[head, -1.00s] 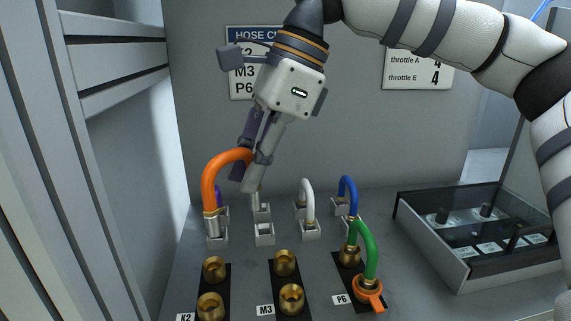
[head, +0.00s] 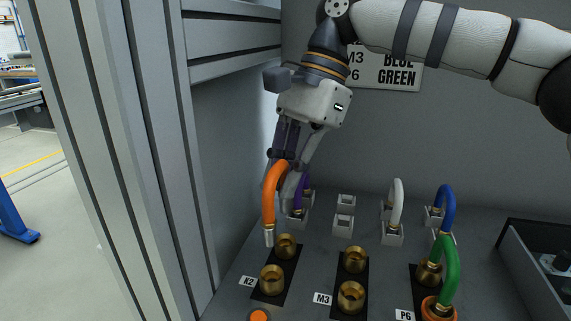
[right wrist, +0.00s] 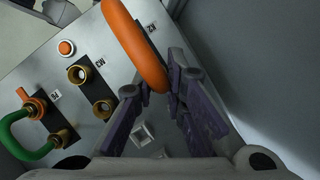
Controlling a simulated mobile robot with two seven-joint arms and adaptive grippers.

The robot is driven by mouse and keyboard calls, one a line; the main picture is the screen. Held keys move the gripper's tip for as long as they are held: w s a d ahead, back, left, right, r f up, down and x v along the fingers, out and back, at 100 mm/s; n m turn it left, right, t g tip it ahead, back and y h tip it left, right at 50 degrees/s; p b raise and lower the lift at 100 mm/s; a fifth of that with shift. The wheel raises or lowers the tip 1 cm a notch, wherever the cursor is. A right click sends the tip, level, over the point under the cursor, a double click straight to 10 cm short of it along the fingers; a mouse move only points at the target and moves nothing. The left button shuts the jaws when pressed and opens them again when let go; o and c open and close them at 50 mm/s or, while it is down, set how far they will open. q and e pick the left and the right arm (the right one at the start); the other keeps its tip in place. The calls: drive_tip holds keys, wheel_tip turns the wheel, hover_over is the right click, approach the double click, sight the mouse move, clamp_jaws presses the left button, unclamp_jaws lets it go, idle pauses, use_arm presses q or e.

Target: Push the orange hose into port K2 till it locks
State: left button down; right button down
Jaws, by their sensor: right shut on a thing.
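The orange hose (head: 269,195) is bent in an arch, held in my right gripper (head: 287,172). Its visible metal end points down, beside and left of the far brass fitting of port K2 (head: 285,246); I cannot tell how high above the panel it hangs. The other end is hidden behind the hose and fingers. The near K2 fitting (head: 272,280) is open and empty, next to the K2 label (head: 247,282). In the right wrist view, the hose (right wrist: 136,48) lies at the gripper's purple fingers (right wrist: 165,105), across the K2 plate. My left gripper is not in view.
Empty M3 fittings (head: 351,297) stand right of K2. A green hose (head: 447,270) is on P6. Purple (head: 300,193), white (head: 397,200) and blue (head: 447,205) hoses stand in holders behind. A grey frame post (head: 120,170) is close on the left. A tray (head: 535,238) is at the right.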

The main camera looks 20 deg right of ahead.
sight(285, 212)
drive_tip(key=shift+f+b, duration=0.3)
drive_tip(key=shift+f, duration=1.2)
drive_tip(key=shift+f+b, duration=0.45)
drive_tip(key=shift+f, duration=0.7)
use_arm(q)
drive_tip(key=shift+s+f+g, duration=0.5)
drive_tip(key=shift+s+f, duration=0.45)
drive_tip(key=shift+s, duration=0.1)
use_arm(e)
drive_tip(key=shift+f, duration=0.9)
drive_tip(key=shift+f, duration=0.5)
drive_tip(key=c, duration=1.6)
unclamp_jaws()
drive_tip(key=shift+o, duration=0.2)
drive_tip(key=v, duration=1.2)
